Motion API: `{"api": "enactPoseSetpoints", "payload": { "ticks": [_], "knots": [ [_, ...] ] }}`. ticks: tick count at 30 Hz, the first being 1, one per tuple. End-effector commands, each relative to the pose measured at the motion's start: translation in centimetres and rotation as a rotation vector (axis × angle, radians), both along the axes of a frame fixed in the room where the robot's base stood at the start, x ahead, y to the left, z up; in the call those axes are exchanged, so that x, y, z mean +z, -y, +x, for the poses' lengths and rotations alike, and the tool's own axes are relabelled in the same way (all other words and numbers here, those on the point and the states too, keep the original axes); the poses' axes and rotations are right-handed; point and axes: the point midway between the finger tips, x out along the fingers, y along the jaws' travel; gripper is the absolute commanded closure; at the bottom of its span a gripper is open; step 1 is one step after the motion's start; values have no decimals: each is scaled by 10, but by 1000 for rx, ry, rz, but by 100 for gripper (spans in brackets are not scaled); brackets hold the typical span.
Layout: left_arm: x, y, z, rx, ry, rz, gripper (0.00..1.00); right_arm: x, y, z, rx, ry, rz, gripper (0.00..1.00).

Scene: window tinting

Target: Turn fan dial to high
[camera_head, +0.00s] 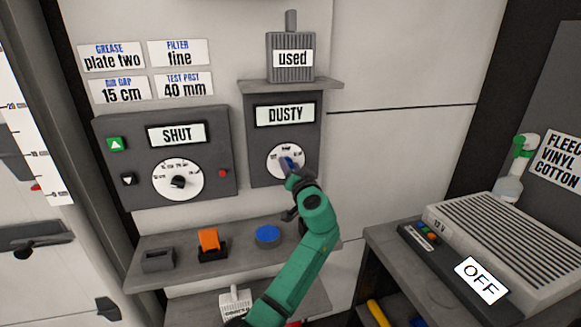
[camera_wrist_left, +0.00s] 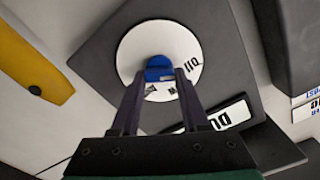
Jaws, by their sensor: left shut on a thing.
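The dial (camera_head: 275,166) is a white round face on the dark panel (camera_head: 258,137) under a display reading DUSTY. It also shows in the left wrist view (camera_wrist_left: 185,45), with a blue knob (camera_wrist_left: 158,66) at its centre. My left gripper (camera_head: 290,166) reaches the dial from below right. In the wrist view its two dark fingers (camera_wrist_left: 160,80) are shut on the blue knob, one on each side. The fingers and arm hide part of the dial's lower right, and I cannot read the setting. My right gripper is not in view.
Left of it is a SHUT panel (camera_head: 222,140) with its own dial. A box marked "used" (camera_head: 292,68) stands above on a shelf. Below is a ledge with an orange switch (camera_head: 209,240) and a blue button (camera_head: 267,234). A vented unit marked OFF (camera_head: 480,280) lies at right.

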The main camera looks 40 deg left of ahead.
Motion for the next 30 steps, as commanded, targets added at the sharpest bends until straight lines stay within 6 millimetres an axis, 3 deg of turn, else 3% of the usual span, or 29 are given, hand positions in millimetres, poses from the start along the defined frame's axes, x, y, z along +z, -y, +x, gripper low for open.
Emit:
{"api": "enactPoseSetpoints", "payload": {
  "ticks": [11, 30],
  "knots": [
    [-1, 1, 1, 0, -108, 75, 100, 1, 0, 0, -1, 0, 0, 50],
    [-1, 2, 2, -1, -584, 404, 100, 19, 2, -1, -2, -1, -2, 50]
  ]
}}
